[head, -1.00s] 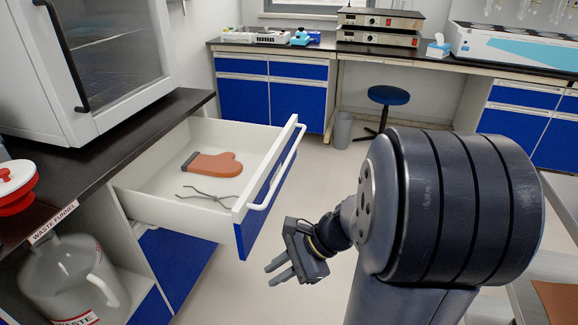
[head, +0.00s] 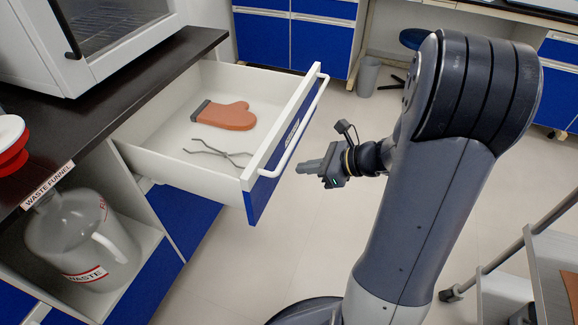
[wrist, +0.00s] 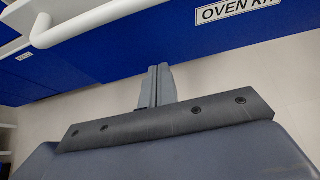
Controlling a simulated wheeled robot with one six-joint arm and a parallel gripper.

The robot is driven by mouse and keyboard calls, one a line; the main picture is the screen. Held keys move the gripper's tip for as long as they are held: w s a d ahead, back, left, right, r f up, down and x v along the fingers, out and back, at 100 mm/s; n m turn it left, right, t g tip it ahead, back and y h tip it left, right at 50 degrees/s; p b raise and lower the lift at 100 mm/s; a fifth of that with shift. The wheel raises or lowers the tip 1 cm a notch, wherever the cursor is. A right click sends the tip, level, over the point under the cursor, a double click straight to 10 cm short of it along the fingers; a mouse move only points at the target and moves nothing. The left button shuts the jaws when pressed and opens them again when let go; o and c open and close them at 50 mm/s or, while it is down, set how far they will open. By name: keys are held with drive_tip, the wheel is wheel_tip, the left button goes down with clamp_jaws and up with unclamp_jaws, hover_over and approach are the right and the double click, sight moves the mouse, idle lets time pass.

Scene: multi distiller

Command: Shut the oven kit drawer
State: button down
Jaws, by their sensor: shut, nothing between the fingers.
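The oven kit drawer (head: 172,118) is pulled well out from under the dark counter at the left in the head view. It holds an orange oven mitt (head: 227,115) and grey tongs (head: 217,152). Its blue front has a white bar handle (head: 303,125). In the wrist view the blue front (wrist: 120,52) crosses the top, with the handle (wrist: 85,22) and an "OVEN KIT" label (wrist: 236,10). My gripper (head: 300,168) is shut and empty, just right of the drawer front, pointing at it, with a small gap. The fingers also show in the wrist view (wrist: 157,72).
An oven (head: 95,45) stands on the dark counter (head: 110,100). A waste jug (head: 80,240) sits in the open cabinet below left. A metal cart (head: 530,270) is at the right. The floor between is clear.

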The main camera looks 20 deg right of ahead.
drive_tip(key=shift+w+a+f+b, duration=0.2)
drive_tip(key=shift+w+a, duration=0.55)
drive_tip(key=shift+a, duration=0.25)
drive_tip(key=shift+w+a+f+b, duration=0.1)
drive_tip(key=shift+w+a+b, duration=0.05)
drive_tip(key=shift+w+a, duration=0.7)
drive_tip(key=shift+s+a, duration=0.1)
drive_tip(key=shift+a, duration=0.1)
